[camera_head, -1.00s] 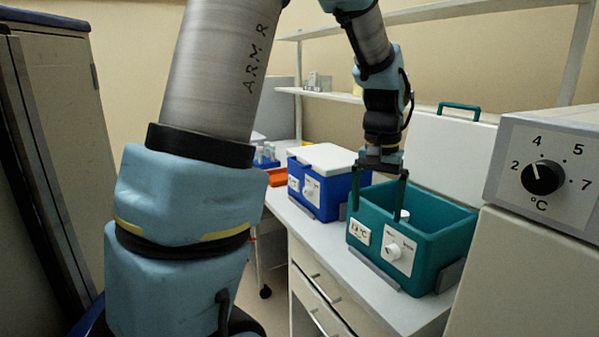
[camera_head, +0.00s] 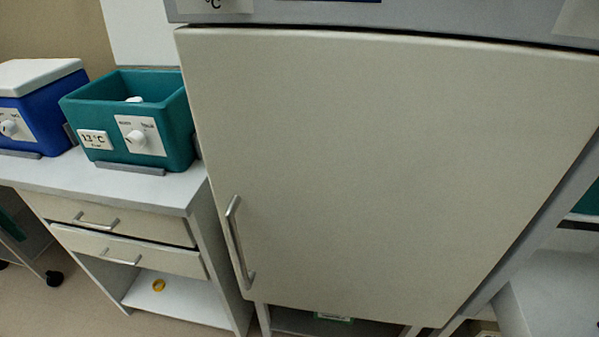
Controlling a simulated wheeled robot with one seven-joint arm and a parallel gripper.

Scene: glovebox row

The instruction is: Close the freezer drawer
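No freezer drawer is plainly visible. A large cream cabinet door (camera_head: 390,160) with an upright metal handle (camera_head: 238,245) fills the middle of the head view. It hides whatever is behind it, and I cannot tell whether it is fully shut. Under the counter at left are an upper drawer (camera_head: 140,228) and a lower drawer (camera_head: 170,258), each with a bar handle. Neither stands out far from the cabinet. My gripper is not in view.
An open teal box (camera_head: 180,120) with a 13 °C label and a lidded blue box (camera_head: 45,115) stand on the white counter (camera_head: 150,185). A yellow ring (camera_head: 158,285) lies on the low shelf. Floor shows at lower left.

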